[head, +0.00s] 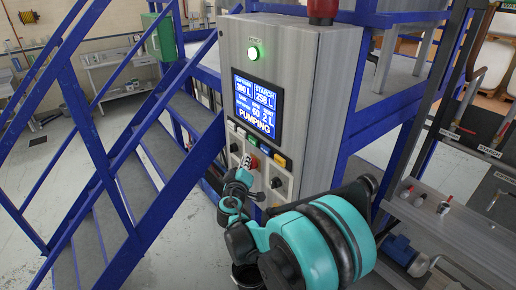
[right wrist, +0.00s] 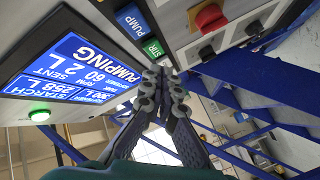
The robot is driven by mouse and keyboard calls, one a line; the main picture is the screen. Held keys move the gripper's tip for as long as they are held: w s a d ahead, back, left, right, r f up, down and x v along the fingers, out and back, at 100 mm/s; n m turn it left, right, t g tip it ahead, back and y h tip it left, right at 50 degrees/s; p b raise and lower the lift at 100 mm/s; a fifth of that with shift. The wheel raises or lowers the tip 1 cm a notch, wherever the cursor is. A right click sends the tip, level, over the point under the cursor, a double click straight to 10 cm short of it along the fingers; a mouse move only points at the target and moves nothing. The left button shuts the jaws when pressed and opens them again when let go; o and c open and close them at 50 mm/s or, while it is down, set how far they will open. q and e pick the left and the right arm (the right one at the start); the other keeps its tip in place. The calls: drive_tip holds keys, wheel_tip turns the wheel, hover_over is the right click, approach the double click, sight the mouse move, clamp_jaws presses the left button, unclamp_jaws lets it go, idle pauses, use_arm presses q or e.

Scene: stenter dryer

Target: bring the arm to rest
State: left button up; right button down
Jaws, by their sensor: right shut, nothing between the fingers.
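My right arm (head: 322,240) reaches from the bottom of the head view to the front of a grey control cabinet (head: 300,55). My right gripper (head: 246,164) is shut and empty, its tips close to the lower panel of buttons and knobs. I cannot tell whether it touches the panel. In the right wrist view the shut fingers (right wrist: 161,76) point at the panel, near a blue PUMP label (right wrist: 132,21) and a green label (right wrist: 154,48). The screen (head: 258,106) reads PUMPING. The green lamp (head: 253,53) above it is lit. My left gripper is out of view.
Blue stairs with a railing (head: 100,150) stand left of the cabinet. A red emergency knob (right wrist: 210,18) sits on the panel near my fingers. A red beacon (head: 322,10) tops the cabinet.

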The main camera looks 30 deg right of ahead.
drive_tip(key=s+a+f+g+y+b, duration=0.2)
drive_tip(key=s+a+f+b, duration=0.4)
drive_tip(key=s+f+b, duration=0.3)
drive_tip(key=s+a+f+m+g+y+b, duration=0.1)
drive_tip(key=s+a+f+y+b, duration=0.4)
drive_tip(key=f, duration=1.1)
drive_tip(key=s+a+f+g+y+b, duration=0.3)
drive_tip(key=s+a+f+b, duration=0.5)
drive_tip(key=s+f+b, duration=0.5)
drive_tip(key=y+b, duration=0.1)
drive_tip(key=b, duration=0.1)
drive_tip(key=shift+s+a+m+b, duration=0.3)
drive_tip(key=shift+s+m, duration=0.1)
